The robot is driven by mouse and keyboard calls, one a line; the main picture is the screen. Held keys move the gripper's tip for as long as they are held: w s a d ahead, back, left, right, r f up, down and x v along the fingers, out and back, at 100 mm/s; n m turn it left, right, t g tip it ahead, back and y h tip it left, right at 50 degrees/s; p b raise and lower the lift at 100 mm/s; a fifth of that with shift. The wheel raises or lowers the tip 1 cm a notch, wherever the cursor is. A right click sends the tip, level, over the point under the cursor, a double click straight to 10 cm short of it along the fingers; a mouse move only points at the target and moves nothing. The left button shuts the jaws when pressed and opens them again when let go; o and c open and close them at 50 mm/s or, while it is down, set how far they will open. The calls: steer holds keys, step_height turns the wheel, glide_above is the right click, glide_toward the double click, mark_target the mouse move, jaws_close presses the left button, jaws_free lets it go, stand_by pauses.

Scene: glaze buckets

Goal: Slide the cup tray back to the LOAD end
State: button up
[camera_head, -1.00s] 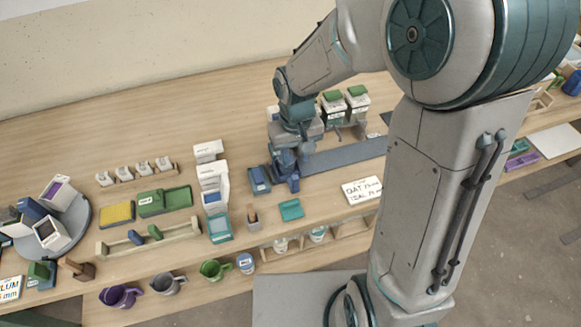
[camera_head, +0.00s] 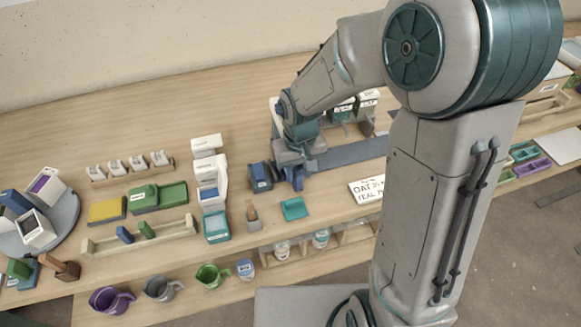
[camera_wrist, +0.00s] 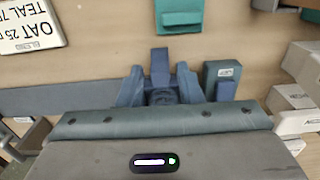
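My gripper (camera_wrist: 158,88) is low over the bench, at the left end of a long flat blue-grey track (camera_head: 348,154). In the wrist view its two blue fingers stand apart. A narrow blue-grey tab (camera_wrist: 160,62) shows between and beyond them; whether they touch it is unclear. The tab may belong to the cup tray, but the tray's body is not clearly visible, being covered by my gripper and wrist. The track also shows in the wrist view (camera_wrist: 60,100). In the head view my gripper (camera_head: 292,180) partly covers the track's left end.
A dark blue block (camera_head: 259,177) stands close left of my gripper. A teal box (camera_head: 293,208) lies in front of it, and a lettered card (camera_head: 367,188) to the right. White dispensers (camera_head: 211,185) stand further left. Lidded containers (camera_head: 368,102) stand behind the track.

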jaws_close()
steer(key=shift+d, duration=0.1)
steer(key=shift+w+d+r+p, duration=0.1)
steer(key=shift+w+d+p, duration=0.3)
steer(key=shift+d, duration=1.35)
steer(key=shift+w+d+f+p, duration=0.15)
steer(key=shift+w+d, duration=0.5)
steer(key=shift+d, duration=1.05)
steer(key=shift+w+d+r+p, duration=0.2)
steer(key=shift+w+d, duration=0.35)
steer(key=shift+d, duration=1.3)
steer(key=shift+w+d+p, duration=0.25)
steer(key=shift+w+d, duration=0.25)
steer(key=shift+d, duration=1.2)
steer(key=shift+w+d+p, duration=0.2)
steer(key=shift+w+d, duration=0.35)
steer(key=shift+d, duration=1.2)
steer(key=shift+w+d+p, duration=0.25)
steer(key=shift+w+d, duration=0.25)
steer(key=shift+d, duration=1.3)
